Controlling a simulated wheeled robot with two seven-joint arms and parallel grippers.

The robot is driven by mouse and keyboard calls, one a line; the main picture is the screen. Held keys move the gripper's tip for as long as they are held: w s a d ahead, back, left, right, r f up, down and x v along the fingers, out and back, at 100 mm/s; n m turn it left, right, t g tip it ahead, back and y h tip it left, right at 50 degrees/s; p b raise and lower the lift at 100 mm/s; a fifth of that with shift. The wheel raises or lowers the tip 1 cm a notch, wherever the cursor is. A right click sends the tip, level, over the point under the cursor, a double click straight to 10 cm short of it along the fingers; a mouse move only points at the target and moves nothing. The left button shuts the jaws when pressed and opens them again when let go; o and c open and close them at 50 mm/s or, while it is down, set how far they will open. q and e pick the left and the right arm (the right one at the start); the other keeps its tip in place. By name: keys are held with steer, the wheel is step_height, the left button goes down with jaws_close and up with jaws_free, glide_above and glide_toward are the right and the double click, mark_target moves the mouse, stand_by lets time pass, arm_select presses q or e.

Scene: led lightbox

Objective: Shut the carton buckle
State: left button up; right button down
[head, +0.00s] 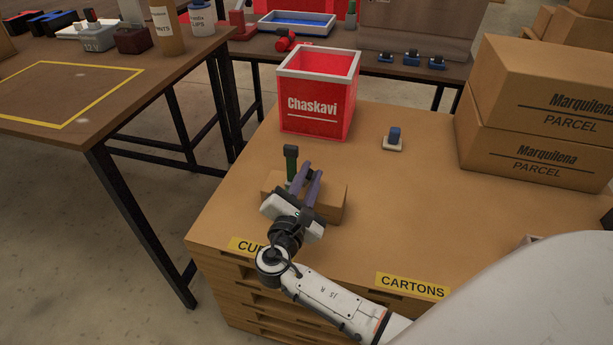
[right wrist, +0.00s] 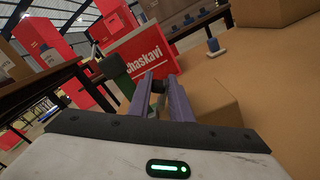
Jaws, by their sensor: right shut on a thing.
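A brown carton (head: 331,203) lies on the near part of the table. A dark green upright piece with a black top (head: 291,163) stands at its left side; it also shows left of the fingers in the right wrist view (right wrist: 115,72). My right gripper (head: 307,168), with purple fingers, is over the carton, just right of the green piece and apart from it. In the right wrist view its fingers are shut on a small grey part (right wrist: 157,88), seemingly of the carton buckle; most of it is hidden. My left gripper is not in view.
A red open box marked Chaskavi (head: 314,121) stands behind the carton. A small blue-topped piece on a white base (head: 393,141) is to its right. Stacked parcels (head: 540,115) fill the right edge. The tabletop between is clear. Another table (head: 120,85) stands at left.

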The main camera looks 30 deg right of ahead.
steer(key=shift+s+d+f+m+b, duration=0.2)
steer(key=shift+m+b, duration=0.2)
steer(key=shift+m, duration=0.5)
steer(key=shift+s+d+f+m+b, duration=0.15)
steer(key=shift+m+b, duration=0.25)
steer(key=shift+m, duration=0.5)
steer(key=shift+s+r, duration=0.1)
steer(key=shift+r, duration=0.05)
steer(key=c, duration=1.7)
jaws_free()
steer(key=shift+s, duration=0.1)
steer(key=v, duration=0.7)
steer(key=shift+a, duration=0.2)
steer(key=shift+p, duration=0.3)
